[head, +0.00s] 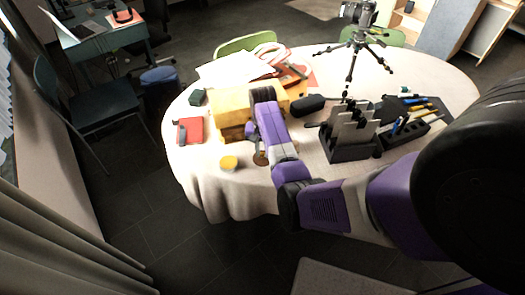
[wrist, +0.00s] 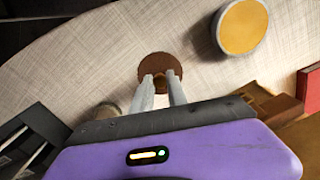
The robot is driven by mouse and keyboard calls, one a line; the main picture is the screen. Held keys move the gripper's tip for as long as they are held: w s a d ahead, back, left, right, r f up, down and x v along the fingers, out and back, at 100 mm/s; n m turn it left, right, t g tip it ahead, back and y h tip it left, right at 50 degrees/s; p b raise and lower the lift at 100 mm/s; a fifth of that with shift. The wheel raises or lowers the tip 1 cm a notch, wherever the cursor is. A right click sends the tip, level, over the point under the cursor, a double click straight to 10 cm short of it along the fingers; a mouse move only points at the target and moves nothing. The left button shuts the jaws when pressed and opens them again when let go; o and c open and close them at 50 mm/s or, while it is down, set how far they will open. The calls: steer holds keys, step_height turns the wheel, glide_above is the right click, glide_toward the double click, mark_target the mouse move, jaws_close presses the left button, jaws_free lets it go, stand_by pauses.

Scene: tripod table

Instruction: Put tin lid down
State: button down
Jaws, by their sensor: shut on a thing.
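The tin lid (wrist: 160,64) is a brown disc with a small knob, and it also shows at the table's near side in the head view (head: 260,159). My gripper (wrist: 161,77) is shut on its knob. The lid looks close to the tablecloth, but I cannot tell whether it touches it. A round yellow-topped container (head: 229,162) with a pale rim stands to the left of the lid; in the wrist view it is at the upper right (wrist: 242,27). My arm hides part of the table behind the gripper.
A yellow-brown box (head: 236,121) stands just behind my gripper, with a red item (head: 190,131) to its left. A dark organizer (head: 350,152) stands to the right. A tripod (head: 352,60) is at the back. Bare cloth surrounds the lid near the table (head: 203,175) edge.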

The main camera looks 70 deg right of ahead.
steer(key=shift+f, duration=0.15)
steer(key=c, duration=1.3)
jaws_free()
